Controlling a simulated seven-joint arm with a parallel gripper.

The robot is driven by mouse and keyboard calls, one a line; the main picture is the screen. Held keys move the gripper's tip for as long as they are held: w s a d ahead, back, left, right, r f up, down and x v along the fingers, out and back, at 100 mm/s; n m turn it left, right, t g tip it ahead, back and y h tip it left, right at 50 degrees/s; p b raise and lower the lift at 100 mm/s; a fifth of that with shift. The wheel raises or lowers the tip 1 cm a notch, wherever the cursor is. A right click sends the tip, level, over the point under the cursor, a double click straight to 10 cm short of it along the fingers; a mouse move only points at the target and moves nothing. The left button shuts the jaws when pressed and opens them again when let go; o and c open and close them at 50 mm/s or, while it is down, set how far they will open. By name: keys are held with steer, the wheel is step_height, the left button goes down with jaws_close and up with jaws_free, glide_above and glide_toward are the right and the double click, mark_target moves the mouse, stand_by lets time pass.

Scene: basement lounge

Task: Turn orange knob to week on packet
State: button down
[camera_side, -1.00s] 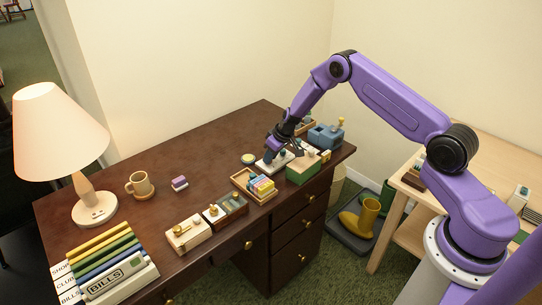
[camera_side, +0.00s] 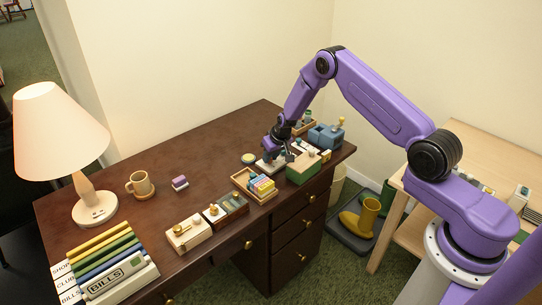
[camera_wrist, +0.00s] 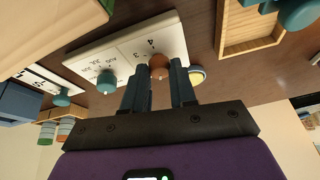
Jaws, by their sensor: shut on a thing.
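The orange knob (camera_wrist: 158,66) stands on a white panel (camera_wrist: 118,50) with printed markings, among them a 4 beside the knob. My gripper (camera_wrist: 158,80) has its two teal fingers on either side of the orange knob, shut on it. A teal knob (camera_wrist: 106,82) is on the same panel, to the left. In the side view my gripper (camera_side: 279,154) is low over the white panel (camera_side: 264,166) at the desk's right part, and it hides the orange knob. I cannot pick out the packet with the week.
A wooden tray of coloured packets (camera_side: 243,181) stands in front of the panel. A green-and-wood box (camera_side: 302,174) and a blue box (camera_side: 325,138) are close on the right. A round yellow-rimmed thing (camera_wrist: 197,75) is near the fingers.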

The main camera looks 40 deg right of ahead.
steer(key=shift+a+m+h, duration=0.15)
steer(key=shift+m+h, duration=0.35)
steer(key=shift+m, duration=1.4)
steer(key=shift+w+a+m+g+h, duration=0.1)
steer(key=shift+m+g+h, duration=0.3)
steer(key=shift+m, duration=0.65)
steer(key=shift+w+m+g+h, duration=0.15)
steer(key=shift+m+h, duration=0.35)
steer(key=shift+m, duration=0.55)
steer(key=shift+s, duration=0.1)
steer(key=c, duration=0.9)
jaws_free()
